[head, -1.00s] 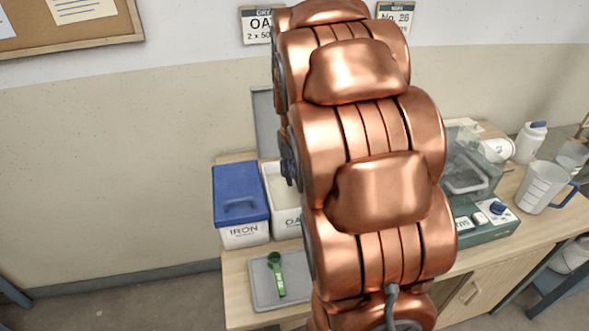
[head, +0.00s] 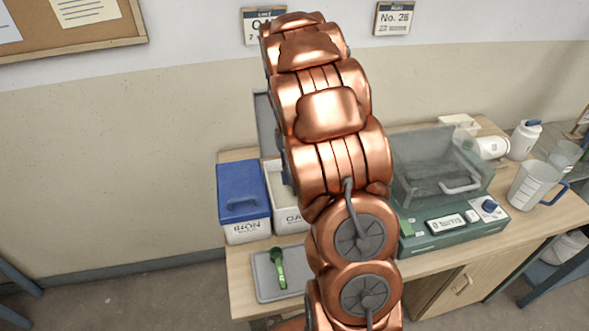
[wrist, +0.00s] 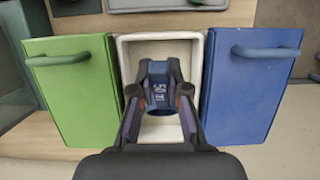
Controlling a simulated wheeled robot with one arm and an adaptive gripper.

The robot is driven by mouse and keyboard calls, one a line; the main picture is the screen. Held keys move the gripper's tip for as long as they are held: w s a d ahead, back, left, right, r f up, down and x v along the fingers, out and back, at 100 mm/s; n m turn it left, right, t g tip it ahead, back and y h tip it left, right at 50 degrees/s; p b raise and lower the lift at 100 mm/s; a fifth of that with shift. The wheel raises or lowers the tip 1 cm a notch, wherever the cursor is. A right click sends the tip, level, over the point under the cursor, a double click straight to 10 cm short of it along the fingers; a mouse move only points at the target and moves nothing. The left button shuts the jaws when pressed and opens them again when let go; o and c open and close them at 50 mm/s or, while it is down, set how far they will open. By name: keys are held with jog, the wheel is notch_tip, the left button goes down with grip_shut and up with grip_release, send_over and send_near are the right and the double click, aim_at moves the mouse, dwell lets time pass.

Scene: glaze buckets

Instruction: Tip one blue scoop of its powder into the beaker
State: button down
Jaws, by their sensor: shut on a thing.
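My gripper (wrist: 158,78) is shut on a dark blue scoop (wrist: 158,92) with pale marking on it, in the wrist view. The scoop is over or inside the open white bucket (wrist: 124,48); how deep it sits and whether powder is in it, I cannot tell. Pale powder (wrist: 160,50) shows in the bucket beyond the scoop. In the head view my arm hides the gripper and scoop, and part of the open bucket (head: 290,218). A clear graduated beaker (head: 530,184) with a blue handle stands at the right of the bench. A second clear vessel (head: 566,154) stands behind it.
The blue-lidded bucket (head: 243,200) and a green-lidded one (wrist: 72,90) flank the open bucket closely. A green scoop (head: 279,268) lies on a grey tray (head: 262,290) in front. A green balance (head: 450,228) with a clear cover stands between buckets and beaker.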

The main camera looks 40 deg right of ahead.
jog(key=shift+f, duration=0.45)
jog(key=w+f, duration=0.1)
jog(key=f, duration=0.1)
jog(key=w+d+f, duration=0.1)
jog(key=w+f, duration=0.1)
jog(key=f, duration=0.1)
jog(key=w+d+f, duration=0.1)
jog(key=f, duration=0.2)
jog(key=shift+w+f+p, duration=0.15)
jog(key=shift+w+p, duration=0.1)
jog(key=shift+p, duration=0.05)
jog(key=shift+t+h+b, duration=0.3)
jog(key=shift+t+b, duration=0.2)
jog(key=shift+b, duration=0.25)
dwell(0.4)
